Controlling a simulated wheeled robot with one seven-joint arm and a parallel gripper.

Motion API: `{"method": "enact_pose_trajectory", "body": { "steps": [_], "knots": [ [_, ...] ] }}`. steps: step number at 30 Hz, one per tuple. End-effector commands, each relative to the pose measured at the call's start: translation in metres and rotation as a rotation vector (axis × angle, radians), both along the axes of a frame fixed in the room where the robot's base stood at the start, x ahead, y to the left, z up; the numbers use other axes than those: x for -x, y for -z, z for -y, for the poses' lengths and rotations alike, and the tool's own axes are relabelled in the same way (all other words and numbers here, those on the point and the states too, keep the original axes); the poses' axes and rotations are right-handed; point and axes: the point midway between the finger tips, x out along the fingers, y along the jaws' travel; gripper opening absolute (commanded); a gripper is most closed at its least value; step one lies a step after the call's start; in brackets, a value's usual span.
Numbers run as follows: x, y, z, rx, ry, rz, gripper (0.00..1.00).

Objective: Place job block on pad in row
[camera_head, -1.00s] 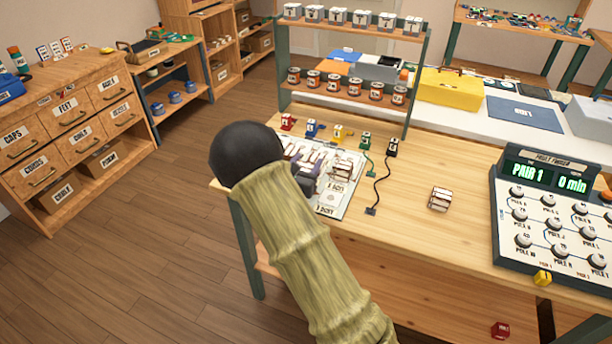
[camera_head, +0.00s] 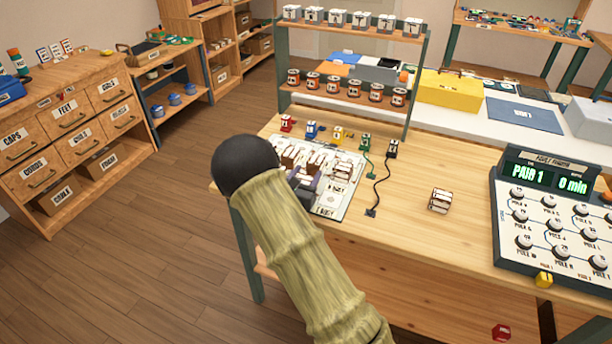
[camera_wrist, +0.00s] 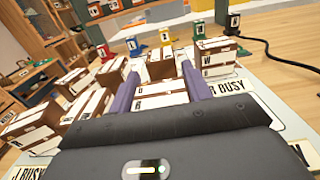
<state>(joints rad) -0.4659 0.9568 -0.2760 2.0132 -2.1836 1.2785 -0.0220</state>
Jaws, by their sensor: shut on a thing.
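My gripper (camera_wrist: 160,88) is shut on a white and brown job block (camera_wrist: 158,100), held between its purple fingers in the wrist view. The block is low over or on the board, and whether it touches a pad is hidden. In the head view my gripper (camera_head: 307,186) is at the front of the white board (camera_head: 350,190), partly behind my arm. Several like blocks stand around it, some to the left (camera_wrist: 82,112) and one to the right (camera_wrist: 213,58). A pad label ending in BUSY (camera_wrist: 228,87) shows right of the fingers.
Coloured clips with cords, including a black one (camera_head: 392,148), stand behind the board. A console (camera_head: 555,215) is at the right. A shelf rack (camera_head: 350,85) rises behind. Table between board and console is mostly clear.

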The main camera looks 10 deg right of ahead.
Motion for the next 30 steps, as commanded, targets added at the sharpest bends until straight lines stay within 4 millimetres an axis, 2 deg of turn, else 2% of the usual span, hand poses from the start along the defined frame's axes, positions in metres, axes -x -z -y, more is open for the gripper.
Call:
{"method": "enact_pose_trajectory", "body": {
  "steps": [1, 3, 4, 16, 20, 30],
  "knots": [
    [0.000, 0.001, 0.000, 0.000, 0.000, 0.000, 0.55],
    [0.000, 0.000, 0.000, 0.000, 0.000, 0.000, 0.68],
    [0.000, 0.000, 0.000, 0.000, 0.000, 0.000, 0.70],
    [0.002, -0.003, -0.002, -0.001, -0.001, -0.001, 0.70],
    [0.015, -0.002, -0.013, 0.001, -0.004, -0.002, 0.70],
    [0.068, -0.002, -0.052, 0.001, -0.005, -0.002, 0.70]
  ]
}}
